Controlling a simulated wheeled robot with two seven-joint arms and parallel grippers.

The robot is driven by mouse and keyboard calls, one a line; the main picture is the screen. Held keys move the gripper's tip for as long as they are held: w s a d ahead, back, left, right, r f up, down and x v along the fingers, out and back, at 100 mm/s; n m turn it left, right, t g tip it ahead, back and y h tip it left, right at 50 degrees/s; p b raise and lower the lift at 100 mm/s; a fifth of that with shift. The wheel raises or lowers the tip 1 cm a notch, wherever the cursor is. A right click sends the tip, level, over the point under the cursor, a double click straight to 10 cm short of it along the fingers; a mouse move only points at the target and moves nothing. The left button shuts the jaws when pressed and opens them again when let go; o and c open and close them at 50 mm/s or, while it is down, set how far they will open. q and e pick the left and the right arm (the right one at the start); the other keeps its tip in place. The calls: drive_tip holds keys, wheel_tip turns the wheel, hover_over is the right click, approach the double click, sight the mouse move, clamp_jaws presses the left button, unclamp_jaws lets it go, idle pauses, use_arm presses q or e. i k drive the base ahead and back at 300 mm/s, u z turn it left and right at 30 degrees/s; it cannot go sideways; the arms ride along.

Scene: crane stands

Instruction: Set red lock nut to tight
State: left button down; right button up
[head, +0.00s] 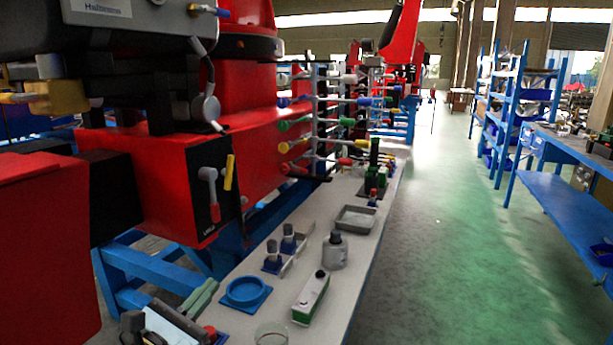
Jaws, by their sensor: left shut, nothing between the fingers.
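I cannot single out the red lock nut for certain. A red-tipped lever (295,168) sticks out of the row of coloured levers on the red crane body (262,150). A small red knob (210,331) shows low on the bench, close to my left gripper. My right gripper is not in view.
The grey bench (315,255) carries a blue ring (246,291), a green-and-white box (311,297), a grey bottle (335,252) and a tray (356,218). A black panel with grey and yellow levers (229,172) faces it. The green floor (440,240) at the right is clear, beside blue shelving (520,95).

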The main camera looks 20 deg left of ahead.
sight(300, 169)
drive_tip(key=i, duration=1.4)
